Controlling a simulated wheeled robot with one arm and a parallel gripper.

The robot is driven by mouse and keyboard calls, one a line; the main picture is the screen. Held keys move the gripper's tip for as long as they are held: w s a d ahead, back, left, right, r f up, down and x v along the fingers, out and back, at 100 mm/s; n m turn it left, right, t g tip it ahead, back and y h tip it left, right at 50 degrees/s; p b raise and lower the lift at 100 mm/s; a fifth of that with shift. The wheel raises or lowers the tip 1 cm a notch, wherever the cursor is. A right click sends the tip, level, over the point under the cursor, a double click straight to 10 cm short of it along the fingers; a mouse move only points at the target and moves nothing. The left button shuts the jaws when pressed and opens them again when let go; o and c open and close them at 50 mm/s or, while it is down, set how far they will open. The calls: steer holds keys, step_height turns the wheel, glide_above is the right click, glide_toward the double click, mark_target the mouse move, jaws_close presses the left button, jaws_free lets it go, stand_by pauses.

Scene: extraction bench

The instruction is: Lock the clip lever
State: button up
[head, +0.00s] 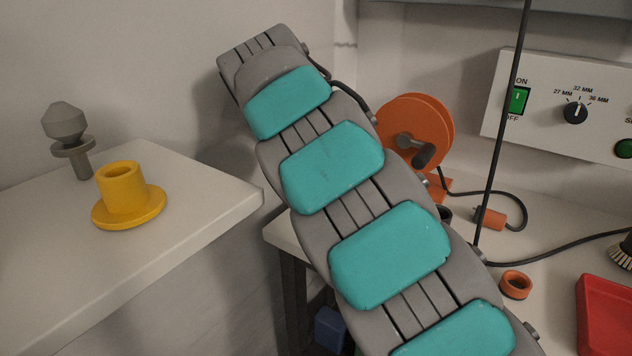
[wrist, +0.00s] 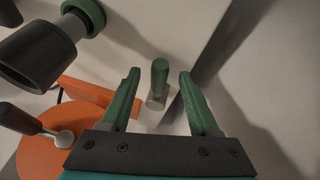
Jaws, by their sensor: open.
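A short green-topped lever with a pale grey base (wrist: 159,78), which looks like the clip lever, shows in the wrist view. It stands between the two green fingers of my gripper (wrist: 159,74) as seen from the wrist. My gripper is open, with a clear gap on each side of the lever. I cannot tell how far beyond the fingertips the lever lies. In the head view my arm hides the gripper and the lever.
An orange wheel (head: 435,125) with a dark crank handle is beside my arm; it also shows in the wrist view (wrist: 40,155), near a dark nozzle (wrist: 38,52). A yellow flanged collar (head: 125,190) stands on the left bench. A control panel (head: 560,100) and red tray (head: 605,315) are right.

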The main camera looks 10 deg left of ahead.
steer(key=p+v, duration=0.3)
steer(key=v, duration=0.4)
steer(key=shift+s+r, duration=0.2)
steer(key=shift+r, duration=0.1)
steer(key=shift+a, duration=0.1)
